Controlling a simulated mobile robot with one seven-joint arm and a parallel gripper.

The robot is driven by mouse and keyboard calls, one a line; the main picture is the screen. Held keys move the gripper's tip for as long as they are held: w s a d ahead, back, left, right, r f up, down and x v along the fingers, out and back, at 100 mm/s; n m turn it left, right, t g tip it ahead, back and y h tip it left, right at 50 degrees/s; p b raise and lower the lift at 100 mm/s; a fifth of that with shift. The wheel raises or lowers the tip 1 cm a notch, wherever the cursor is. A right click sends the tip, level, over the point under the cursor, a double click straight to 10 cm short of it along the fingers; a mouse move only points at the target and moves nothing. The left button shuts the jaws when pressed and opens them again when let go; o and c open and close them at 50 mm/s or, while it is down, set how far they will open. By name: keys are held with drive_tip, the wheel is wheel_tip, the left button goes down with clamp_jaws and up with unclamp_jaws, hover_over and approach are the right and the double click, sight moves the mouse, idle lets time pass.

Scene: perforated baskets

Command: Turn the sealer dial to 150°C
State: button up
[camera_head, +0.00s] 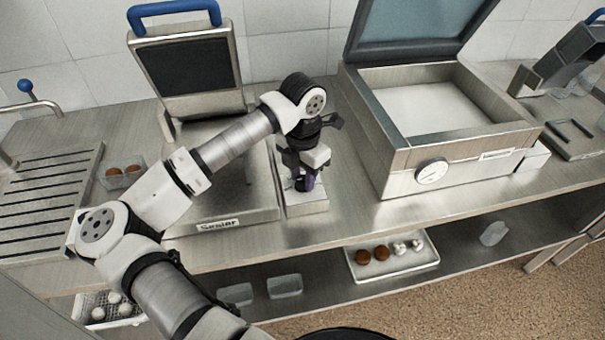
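The sealer (253,213) is a metal machine on the counter with a "Sealer" label on its front and a raised dark plate with a blue handle at the back. A narrow metal box (306,207) adjoins its right side. My gripper (305,184) points down just above this box, at or very near its top. A dark purplish part shows at the fingertips; I cannot tell whether it is the dial or part of my gripper. No temperature marks of the sealer can be read, and my gripper covers much of the box top. Whether the fingers are closed is unclear.
An open-lidded metal machine (455,150) with a round white gauge (432,170) stands to the right. A clear container (122,174) with brown round items sits left of the sealer. A lower shelf holds a white tray (395,268). Counter between the box and right machine is clear.

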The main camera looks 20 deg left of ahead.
drive_tip(key=shift+c, duration=1.1)
